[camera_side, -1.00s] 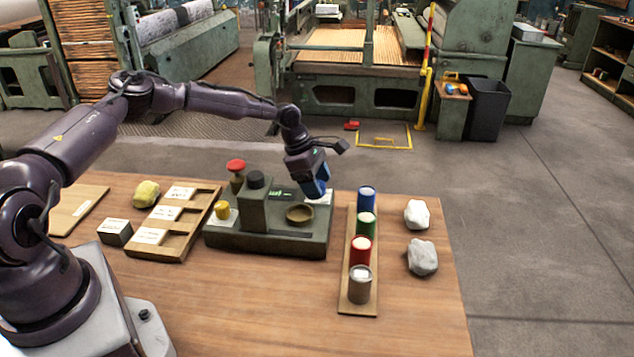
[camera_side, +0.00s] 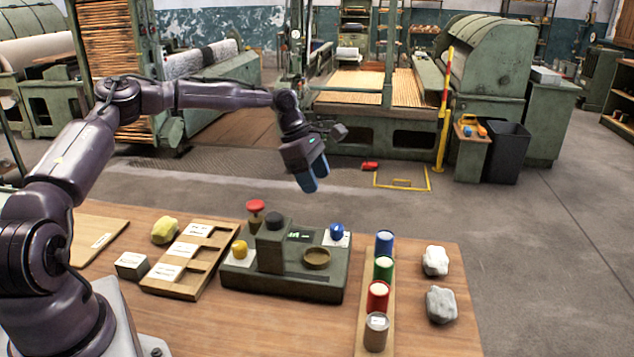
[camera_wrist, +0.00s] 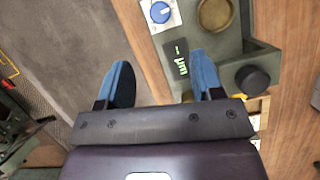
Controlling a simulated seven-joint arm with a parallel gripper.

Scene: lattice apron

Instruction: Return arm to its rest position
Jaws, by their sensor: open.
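My gripper (camera_side: 312,177) hangs in the air above and behind the green device (camera_side: 290,283) on the wooden table. Its two blue fingertips point down and stand apart with nothing between them. In the wrist view my gripper (camera_wrist: 160,80) shows the same gap, with bare floor and the table edge below. The device carries a blue knob (camera_side: 337,231), a yellow knob (camera_side: 240,249), a round dish (camera_side: 316,258) and a dark cap. The blue knob also shows in the wrist view (camera_wrist: 160,12), beside the small green-lit display (camera_wrist: 181,66).
A rack with blue, green, red and grey cylinders (camera_side: 376,331) stands right of the device, with two pale rocks (camera_side: 435,260) beyond it. A wooden tray (camera_side: 188,288), yellow lump (camera_side: 165,230) and grey block (camera_side: 131,265) lie left. Open air surrounds my gripper.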

